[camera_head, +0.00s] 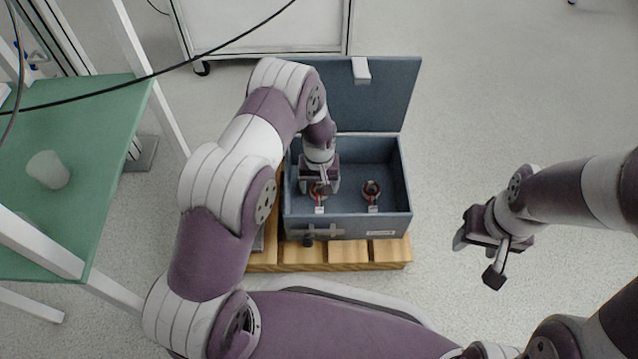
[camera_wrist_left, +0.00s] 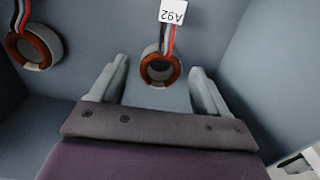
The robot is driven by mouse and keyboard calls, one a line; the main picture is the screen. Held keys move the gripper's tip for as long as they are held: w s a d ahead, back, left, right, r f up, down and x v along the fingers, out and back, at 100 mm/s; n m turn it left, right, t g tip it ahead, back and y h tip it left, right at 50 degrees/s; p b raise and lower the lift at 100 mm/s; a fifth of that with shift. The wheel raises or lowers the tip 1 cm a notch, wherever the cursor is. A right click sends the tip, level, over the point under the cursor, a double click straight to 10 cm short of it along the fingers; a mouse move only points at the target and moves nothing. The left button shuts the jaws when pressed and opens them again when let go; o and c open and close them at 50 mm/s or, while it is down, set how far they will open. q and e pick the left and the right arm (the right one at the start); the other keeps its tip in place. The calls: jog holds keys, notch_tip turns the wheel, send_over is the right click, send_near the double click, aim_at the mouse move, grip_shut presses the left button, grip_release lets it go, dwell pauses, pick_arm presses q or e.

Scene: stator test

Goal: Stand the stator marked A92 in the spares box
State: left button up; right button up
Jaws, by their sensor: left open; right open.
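The stator marked A92 (camera_wrist_left: 160,69) is a ring with a copper-red rim, leads and a white tag. It is on the floor of the blue-grey box (camera_head: 405,199), its ring opening facing up. My left gripper (camera_head: 319,187) reaches down into the box over it. In the left wrist view the open fingers (camera_wrist_left: 159,66) are on either side of the stator, with gaps showing. In the head view the gripper partly hides this stator (camera_head: 319,194). My right gripper (camera_head: 476,261) is open and empty, over the floor right of the box.
A second, similar stator (camera_head: 371,189) is in the box to the right; it also shows in the left wrist view (camera_wrist_left: 36,47). The box lid (camera_head: 385,95) is open at the back. The box stands on a wooden pallet (camera_head: 333,256). A green table (camera_head: 95,125) with a cup (camera_head: 48,170) is at left.

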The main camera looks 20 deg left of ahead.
pick_arm(q)
jog(key=s+a+r+m+p, duration=0.1)
jog(key=s+r+p, duration=0.3)
jog(key=r, duration=0.9)
jog(key=s+a+r+m+p, duration=0.1)
jog(key=s+r+p, duration=0.3)
jog(key=r, duration=0.9)
jog(key=s+r, duration=0.3)
jog(key=s, duration=0.2)
jog(key=s+a+r+m+t, duration=0.1)
jog(key=s+r, duration=0.2)
jog(key=s, duration=0.3)
jog(key=shift+s+a+r, duration=0.2)
jog(key=shift+a+r, duration=0.05)
jog(key=shift+a, duration=0.05)
